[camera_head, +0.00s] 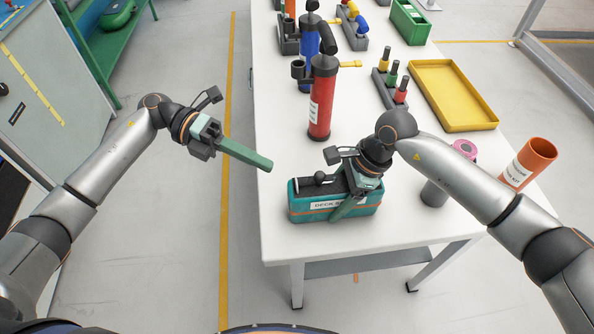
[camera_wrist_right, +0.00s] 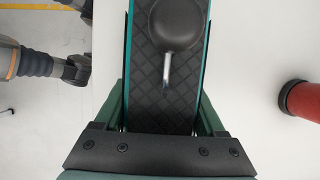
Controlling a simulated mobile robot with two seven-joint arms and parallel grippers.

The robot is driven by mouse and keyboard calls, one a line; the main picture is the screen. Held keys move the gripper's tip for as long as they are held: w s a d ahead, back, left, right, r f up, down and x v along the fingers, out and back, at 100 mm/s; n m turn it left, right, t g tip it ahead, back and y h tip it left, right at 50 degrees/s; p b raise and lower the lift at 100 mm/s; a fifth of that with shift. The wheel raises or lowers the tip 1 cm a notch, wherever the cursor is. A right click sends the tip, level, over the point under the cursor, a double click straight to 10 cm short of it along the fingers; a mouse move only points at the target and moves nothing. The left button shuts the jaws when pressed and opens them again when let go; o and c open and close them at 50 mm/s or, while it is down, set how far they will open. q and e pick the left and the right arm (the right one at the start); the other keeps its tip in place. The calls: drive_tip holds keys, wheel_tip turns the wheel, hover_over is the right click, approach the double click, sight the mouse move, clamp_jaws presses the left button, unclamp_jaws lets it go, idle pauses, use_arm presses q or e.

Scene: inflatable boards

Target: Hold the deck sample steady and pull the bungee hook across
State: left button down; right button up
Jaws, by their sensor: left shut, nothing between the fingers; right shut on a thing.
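The deck sample (camera_head: 303,214) is a teal block with a black top, an orange stripe and a white label. It sits near the front left of the white table. In the right wrist view the deck sample (camera_wrist_right: 148,95) has a diamond-patterned black top. A round black knob (camera_wrist_right: 178,22) with a metal hook (camera_wrist_right: 167,72) lies on it; the knob also shows in the head view (camera_head: 320,177). My right gripper (camera_head: 347,208) is shut on the deck sample, one green finger on each side. My left gripper (camera_head: 266,164) is shut and empty, left of the sample, by the table edge.
A red pump (camera_head: 321,105) stands behind the deck sample. A grey cup with a pink top (camera_head: 435,192) and an orange tube (camera_head: 530,160) stand to the right. A yellow tray (camera_head: 452,122) lies farther back. Table around the sample's left and front is clear.

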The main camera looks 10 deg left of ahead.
sight(321, 171)
use_arm(q)
drive_tip(key=a+f+n+t+h, duration=0.3)
drive_tip(key=a+f+n+t, duration=0.15)
drive_tip(key=a, duration=0.25)
drive_tip(key=shift+n+g, duration=0.25)
drive_tip(key=d, duration=0.9)
drive_tip(key=w+d+r, duration=0.1)
drive_tip(key=d, duration=0.4)
drive_tip(key=shift+w+d, duration=0.25)
drive_tip(key=shift+d, duration=0.45)
drive_tip(key=shift+w+d, duration=0.25)
drive_tip(key=shift+d, duration=0.45)
drive_tip(key=shift+w+d, duration=0.25)
drive_tip(key=shift+d, duration=0.45)
